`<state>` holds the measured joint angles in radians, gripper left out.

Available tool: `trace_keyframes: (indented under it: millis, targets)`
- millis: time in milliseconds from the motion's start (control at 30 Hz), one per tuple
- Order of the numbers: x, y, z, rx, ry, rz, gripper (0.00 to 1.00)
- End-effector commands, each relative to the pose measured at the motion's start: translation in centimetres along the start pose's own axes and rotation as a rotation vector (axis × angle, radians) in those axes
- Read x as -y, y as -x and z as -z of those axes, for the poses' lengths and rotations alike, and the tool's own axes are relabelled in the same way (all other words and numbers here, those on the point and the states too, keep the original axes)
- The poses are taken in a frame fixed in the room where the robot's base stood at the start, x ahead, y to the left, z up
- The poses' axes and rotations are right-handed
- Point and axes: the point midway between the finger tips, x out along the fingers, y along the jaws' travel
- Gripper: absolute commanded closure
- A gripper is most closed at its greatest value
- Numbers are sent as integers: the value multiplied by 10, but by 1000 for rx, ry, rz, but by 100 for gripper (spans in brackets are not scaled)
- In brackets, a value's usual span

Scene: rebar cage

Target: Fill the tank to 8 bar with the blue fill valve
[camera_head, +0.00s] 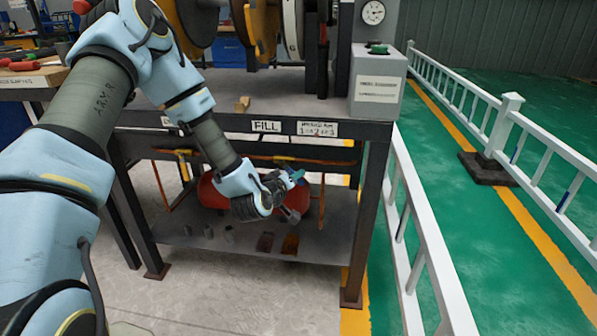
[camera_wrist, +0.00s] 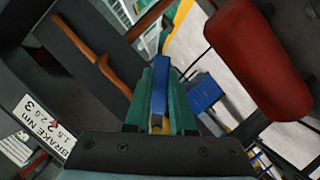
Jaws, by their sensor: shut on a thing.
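My gripper (camera_head: 297,177) is below the bench top, in front of the lower shelf, under the FILL label (camera_head: 266,126). In the wrist view its teal fingers are closed on the blue fill valve (camera_wrist: 160,88), whose blue handle stands between them. The red tank (camera_head: 209,191) lies on its side behind my gripper and is partly hidden by it; a red cylinder, seemingly this tank, fills the upper right of the wrist view (camera_wrist: 258,58). A round dial gauge (camera_head: 373,13) stands at the back right above the bench; its reading is too small to tell.
A grey box with a green button (camera_head: 378,97) sits at the bench's right end. A small wooden block (camera_head: 242,104) lies on the bench. An orange hose (camera_head: 322,200) hangs near my gripper. The bench's right leg (camera_head: 367,220) and a white railing (camera_head: 430,262) bound the right side.

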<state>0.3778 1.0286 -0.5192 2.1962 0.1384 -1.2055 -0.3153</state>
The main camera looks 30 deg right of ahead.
Motion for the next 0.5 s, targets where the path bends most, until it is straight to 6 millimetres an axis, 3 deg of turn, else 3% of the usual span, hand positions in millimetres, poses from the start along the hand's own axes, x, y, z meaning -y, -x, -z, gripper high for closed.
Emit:
trace_keyframes:
  millis: [500]
  targets:
    - [23, 2, 5, 1, -438, 180, 100]
